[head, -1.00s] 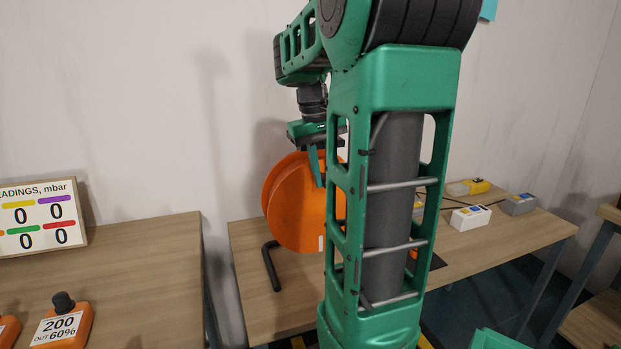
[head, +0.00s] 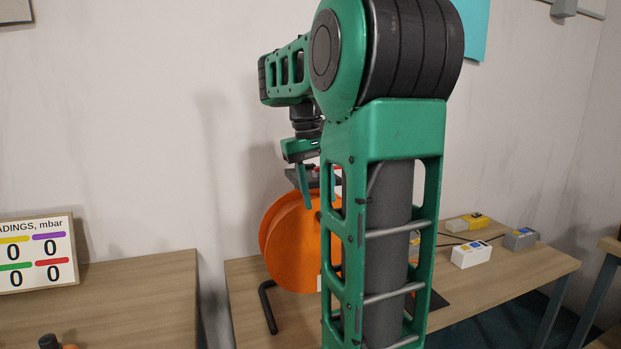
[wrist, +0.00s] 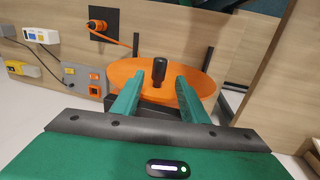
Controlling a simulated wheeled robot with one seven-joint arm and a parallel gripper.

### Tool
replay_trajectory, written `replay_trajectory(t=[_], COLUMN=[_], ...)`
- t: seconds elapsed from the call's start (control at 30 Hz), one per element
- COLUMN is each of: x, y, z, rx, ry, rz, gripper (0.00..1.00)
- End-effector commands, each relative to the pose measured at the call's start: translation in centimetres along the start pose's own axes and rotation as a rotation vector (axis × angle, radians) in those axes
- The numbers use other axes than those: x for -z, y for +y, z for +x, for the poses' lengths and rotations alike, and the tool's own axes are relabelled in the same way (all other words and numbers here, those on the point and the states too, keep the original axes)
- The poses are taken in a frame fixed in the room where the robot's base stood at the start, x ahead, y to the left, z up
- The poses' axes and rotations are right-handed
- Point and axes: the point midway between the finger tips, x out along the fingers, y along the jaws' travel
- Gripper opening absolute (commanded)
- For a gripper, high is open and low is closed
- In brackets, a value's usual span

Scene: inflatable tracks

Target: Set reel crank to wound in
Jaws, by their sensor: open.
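The orange reel (head: 290,245) stands on the wooden table, partly hidden behind my arm in the head view. In the wrist view its orange disc (wrist: 190,88) lies below my fingers. The crank's black knob (wrist: 159,70) shows upright near the disc's middle, in the gap between the fingertips. My gripper (wrist: 160,82) is open, with one finger on each side of the knob in that picture. I cannot tell whether either finger touches it. In the head view my gripper (head: 310,203) points down at the reel's upper part, and the arm hides one side.
The reel's dark bent foot (head: 268,305) rests on the table (head: 460,293). A white box (head: 471,254), a yellow-ended box (head: 467,222) and a grey box (head: 519,239) stand to the right. An orange plug and cable (wrist: 97,26) sit on a black plate. A readings board (head: 38,250) stands left.

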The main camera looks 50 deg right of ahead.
Motion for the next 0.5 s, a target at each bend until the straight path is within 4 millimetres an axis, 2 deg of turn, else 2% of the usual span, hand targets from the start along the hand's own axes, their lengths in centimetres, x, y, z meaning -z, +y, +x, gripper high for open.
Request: replay_trajectory(t=[0.27, 0.5], x=[0.1, 0.2], y=[-0.1, 0.2], z=[-2.7, -4.1], rx=[0.0, -0.003], ry=[0.0, -0.003], rz=[0.001, -0.001], gripper=[0.4, 0.4])
